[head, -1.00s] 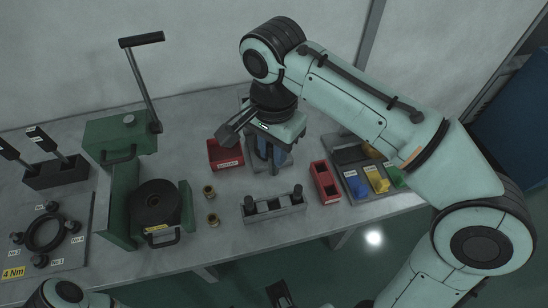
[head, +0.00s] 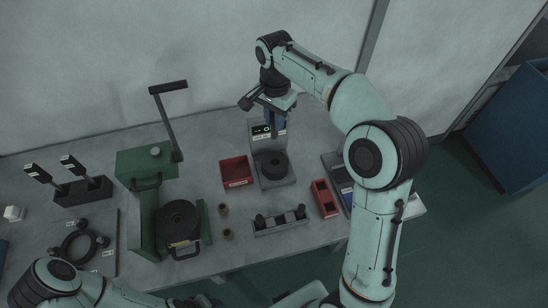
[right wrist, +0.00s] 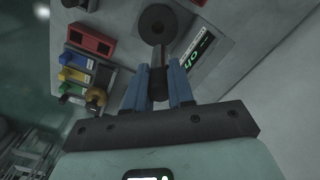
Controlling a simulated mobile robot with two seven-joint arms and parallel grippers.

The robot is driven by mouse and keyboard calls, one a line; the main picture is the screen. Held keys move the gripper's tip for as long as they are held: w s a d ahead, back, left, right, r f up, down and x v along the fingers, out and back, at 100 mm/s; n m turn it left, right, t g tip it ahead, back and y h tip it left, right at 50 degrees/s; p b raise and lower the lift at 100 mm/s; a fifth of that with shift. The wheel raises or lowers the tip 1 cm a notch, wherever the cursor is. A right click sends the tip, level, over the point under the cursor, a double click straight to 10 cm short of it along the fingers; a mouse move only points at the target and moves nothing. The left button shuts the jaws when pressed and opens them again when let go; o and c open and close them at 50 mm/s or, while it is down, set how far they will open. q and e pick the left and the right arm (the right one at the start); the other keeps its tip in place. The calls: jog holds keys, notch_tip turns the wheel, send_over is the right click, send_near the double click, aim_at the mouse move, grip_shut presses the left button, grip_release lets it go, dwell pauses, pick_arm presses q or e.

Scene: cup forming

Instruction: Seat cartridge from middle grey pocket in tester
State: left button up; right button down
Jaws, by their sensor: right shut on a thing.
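My right gripper (head: 276,122) is over the upright back part of the tester (head: 258,150). In the right wrist view its two blue fingers (right wrist: 160,88) are shut on a dark, slim piece that looks like the cartridge (right wrist: 158,80). The tester's dark round seat (head: 275,165) with a central hole stands clear in front of and below the gripper, and also shows in the right wrist view (right wrist: 157,24). The tester's display is lit with green characters. The grey pocket block (head: 281,225) has dark pieces in its end pockets; its middle looks empty. My left gripper is out of view.
A red bin (head: 236,171) stands left of the tester, and a narrow red bin (head: 324,198) right of the block. Two brass pieces (head: 226,222) stand beside the green press (head: 147,165) with its raised lever. My right arm hides part of the coloured bins.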

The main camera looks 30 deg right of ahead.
jog(key=b, duration=0.1)
send_near(275, 156)
jog(key=shift+s+a+f, duration=0.1)
jog(key=shift+s+a, duration=0.15)
jog(key=shift+s, duration=0.25)
jog(key=shift+s+a, duration=0.25)
jog(key=shift+s, duration=0.25)
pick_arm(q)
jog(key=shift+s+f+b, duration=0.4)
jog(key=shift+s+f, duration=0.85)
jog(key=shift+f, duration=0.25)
pick_arm(e)
jog(key=shift+f, duration=3.1)
jog(key=shift+f, duration=0.2)
jog(key=c, duration=1)
grip_release()
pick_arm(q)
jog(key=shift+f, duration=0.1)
pick_arm(e)
jog(key=shift+r, duration=0.1)
